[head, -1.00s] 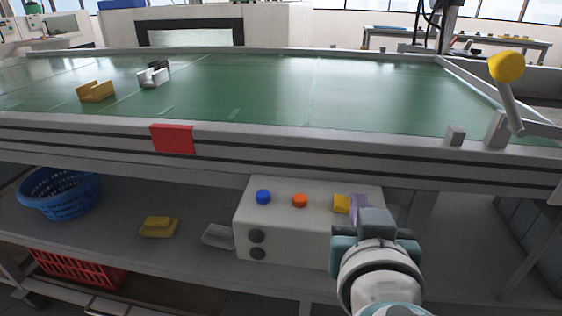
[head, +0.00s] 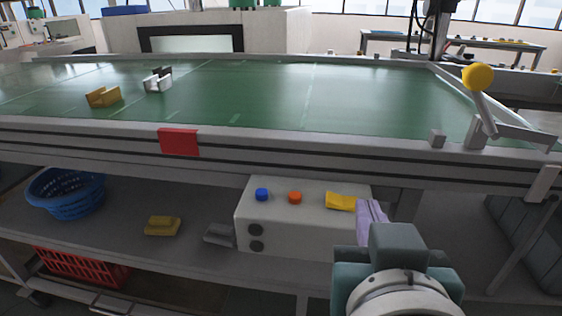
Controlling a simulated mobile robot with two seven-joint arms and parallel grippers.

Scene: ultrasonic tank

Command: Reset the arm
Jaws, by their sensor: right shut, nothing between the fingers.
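My right arm comes in from the bottom right, and its gripper (head: 372,212) shows pale purple fingers shut together with nothing between them. The fingertips are in front of the right end of a white control box (head: 290,225), near its yellow button (head: 340,201); whether they touch the box I cannot tell. The box also has a blue button (head: 262,194), an orange button (head: 295,197) and two dark knobs on its front. It sits on the shelf under the green table. My left gripper is not in view.
The green table (head: 380,100) carries yellow (head: 103,96) and white (head: 158,80) brackets at the left. A yellow-knobbed lever (head: 478,78) stands at its right. On the shelf are a blue basket (head: 66,193) and a yellow block (head: 162,226). A red crate (head: 80,266) is below.

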